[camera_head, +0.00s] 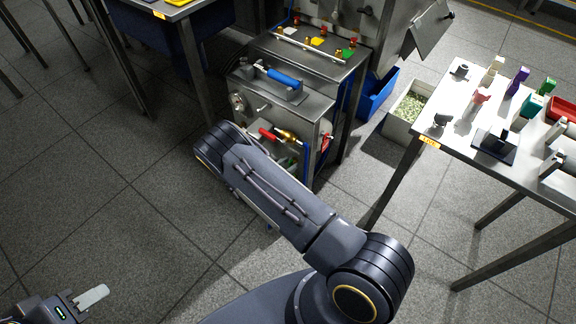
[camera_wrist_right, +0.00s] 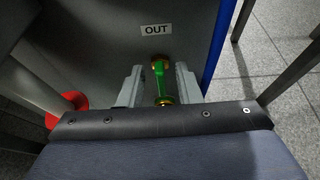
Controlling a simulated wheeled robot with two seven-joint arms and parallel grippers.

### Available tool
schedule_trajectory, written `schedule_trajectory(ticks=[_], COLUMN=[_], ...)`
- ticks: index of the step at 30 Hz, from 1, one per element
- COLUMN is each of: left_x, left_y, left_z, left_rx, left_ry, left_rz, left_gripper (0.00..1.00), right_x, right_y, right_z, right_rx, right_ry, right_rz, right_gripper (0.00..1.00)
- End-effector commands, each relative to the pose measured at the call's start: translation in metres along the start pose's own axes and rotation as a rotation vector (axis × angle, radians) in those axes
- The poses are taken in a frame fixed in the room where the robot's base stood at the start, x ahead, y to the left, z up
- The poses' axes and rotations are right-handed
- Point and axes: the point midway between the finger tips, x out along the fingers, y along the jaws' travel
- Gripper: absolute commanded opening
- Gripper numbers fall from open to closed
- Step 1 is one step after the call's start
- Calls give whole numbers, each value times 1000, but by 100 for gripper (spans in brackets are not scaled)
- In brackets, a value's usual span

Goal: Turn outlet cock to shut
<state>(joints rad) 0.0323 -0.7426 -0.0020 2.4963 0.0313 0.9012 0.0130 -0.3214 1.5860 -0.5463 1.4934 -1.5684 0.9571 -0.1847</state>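The outlet cock (camera_wrist_right: 160,82) shows in the right wrist view below a white OUT label (camera_wrist_right: 156,30). It has a green lever and brass-coloured fittings, and the lever points down toward the camera. My right gripper (camera_wrist_right: 159,88) is open, with one finger on each side of the green lever; gaps show between lever and fingers. In the head view my right arm hides that gripper and most of the cock. My left gripper (camera_head: 85,302) is at the bottom left corner, far from the machine; only one finger shows clearly.
A red-handled brass valve (camera_head: 288,136) sits on the machine cabinet's front. A red round part (camera_wrist_right: 65,108) lies left of my gripper. Floor at left is clear.

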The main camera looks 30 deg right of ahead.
Motion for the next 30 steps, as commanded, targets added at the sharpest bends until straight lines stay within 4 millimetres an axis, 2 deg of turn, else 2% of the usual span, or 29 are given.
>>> schedule_trajectory(ticks=[6, 13, 23, 30], left_x=[0, 0, 0, 2], left_y=[0, 0, 0, -1], left_z=[0, 0, 0, 1], left_rx=[0, 0, 0, 0], left_ry=[0, 0, 0, 0], left_rz=[0, 0, 0, 0], left_gripper=[36, 36, 36, 36], right_x=[0, 0, 0, 0], right_y=[0, 0, -1, -3], right_z=[0, 0, 0, -1], right_rx=[0, 1, 17, 113], right_ry=[0, 1, 0, 0], right_rz=[0, -1, 7, 47], right_gripper=[31, 1, 0, 0])
